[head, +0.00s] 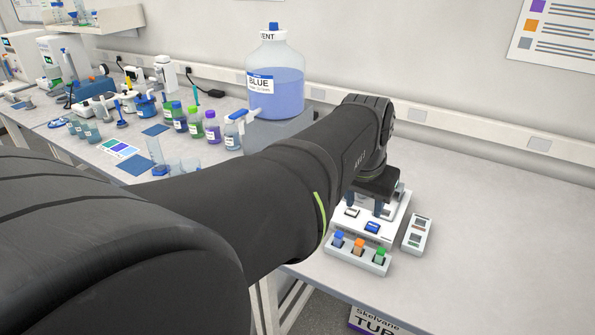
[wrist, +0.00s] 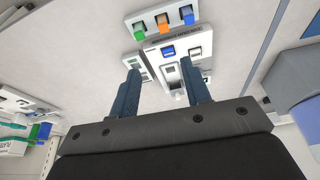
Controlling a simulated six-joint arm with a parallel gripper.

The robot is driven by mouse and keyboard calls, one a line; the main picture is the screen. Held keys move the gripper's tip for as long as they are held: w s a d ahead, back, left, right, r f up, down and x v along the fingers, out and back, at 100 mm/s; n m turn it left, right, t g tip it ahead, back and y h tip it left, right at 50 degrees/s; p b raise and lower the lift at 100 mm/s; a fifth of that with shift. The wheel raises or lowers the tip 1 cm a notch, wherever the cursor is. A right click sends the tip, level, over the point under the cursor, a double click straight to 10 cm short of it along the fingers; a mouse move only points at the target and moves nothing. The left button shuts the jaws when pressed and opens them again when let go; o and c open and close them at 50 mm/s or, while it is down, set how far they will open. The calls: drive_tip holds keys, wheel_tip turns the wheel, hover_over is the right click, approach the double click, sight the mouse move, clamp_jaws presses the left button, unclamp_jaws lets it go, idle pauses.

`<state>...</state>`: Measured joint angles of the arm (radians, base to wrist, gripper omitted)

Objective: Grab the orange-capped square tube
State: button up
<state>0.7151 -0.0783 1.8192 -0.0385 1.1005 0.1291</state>
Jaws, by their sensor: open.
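The orange-capped square tube (head: 359,244) stands in the middle slot of a small white rack (head: 349,258), between a blue-capped tube (head: 338,239) and a green-capped tube (head: 380,253). In the wrist view the orange cap (wrist: 163,22) shows at the top, beyond the fingertips. My gripper (head: 364,204) is over the white instrument behind the rack, apart from the tube. In the wrist view its two blue fingers (wrist: 160,68) are spread, with nothing between them. The lower part of the tube is hidden in the rack.
The white instrument with a blue screen (head: 373,227) stands directly behind the rack. A small white block with dark slots (head: 416,235) lies to its right. A large blue-liquid bottle (head: 275,80) stands on a grey base farther back. The bench at right is clear.

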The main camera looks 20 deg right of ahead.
hover_over(360, 241)
drive_tip(key=s+a, duration=0.1)
drive_tip(key=s, duration=0.1)
wheel_tip(360, 241, down, 11)
drive_tip(key=shift+w+a+x, duration=0.1)
drive_tip(key=shift+a+x, duration=0.05)
drive_tip(key=shift+x, duration=1.2)
drive_tip(key=shift+w+a+x, duration=0.1)
drive_tip(key=shift+w+x, duration=0.05)
drive_tip(key=shift+x, duration=1.15)
clamp_jaws()
